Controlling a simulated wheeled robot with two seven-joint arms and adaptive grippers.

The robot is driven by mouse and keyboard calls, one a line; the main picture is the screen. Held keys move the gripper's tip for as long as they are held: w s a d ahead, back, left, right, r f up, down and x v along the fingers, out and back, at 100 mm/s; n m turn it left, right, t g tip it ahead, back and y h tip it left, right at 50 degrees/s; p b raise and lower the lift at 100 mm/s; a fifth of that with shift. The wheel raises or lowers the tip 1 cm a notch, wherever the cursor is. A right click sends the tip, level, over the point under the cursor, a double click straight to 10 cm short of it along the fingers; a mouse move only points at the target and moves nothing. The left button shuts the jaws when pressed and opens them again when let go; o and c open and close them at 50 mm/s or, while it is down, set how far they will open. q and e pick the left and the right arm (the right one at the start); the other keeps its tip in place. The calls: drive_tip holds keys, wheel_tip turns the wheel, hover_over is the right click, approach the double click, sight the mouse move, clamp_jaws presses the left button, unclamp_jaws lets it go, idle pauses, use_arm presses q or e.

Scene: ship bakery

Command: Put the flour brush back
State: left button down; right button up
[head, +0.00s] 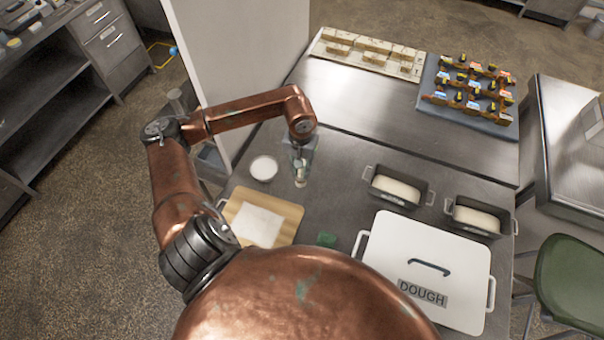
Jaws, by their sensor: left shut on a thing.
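My left gripper (300,160) points down over the middle of the steel worktop (345,160). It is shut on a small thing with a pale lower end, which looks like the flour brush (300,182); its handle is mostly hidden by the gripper. A clear, see-through shape (312,150) shows around or behind the gripper; I cannot tell whether it is a holder. A round white bowl (264,168) stands just left of the gripper. My right gripper is not in view.
A wooden board (290,214) with a white sheet lies front left. A green cloth (326,240), a white DOUGH box (430,245) and two loaf tins (400,185) stand front and right. A tray of decorated pieces (470,118) and a pale rack (370,58) are at the back.

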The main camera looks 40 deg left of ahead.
sight(302, 175)
use_arm(q)
drive_tip(key=shift+w+f, duration=0.2)
drive_tip(key=f, duration=0.2)
drive_tip(key=f+p, duration=0.1)
drive_tip(key=shift+w+a+f, duration=0.1)
drive_tip(key=shift+w+f, duration=0.25)
drive_tip(key=shift+f, duration=0.1)
drive_tip(key=shift+f, duration=0.1)
drive_tip(key=shift+f, duration=0.1)
drive_tip(key=c, duration=1.7)
unclamp_jaws()
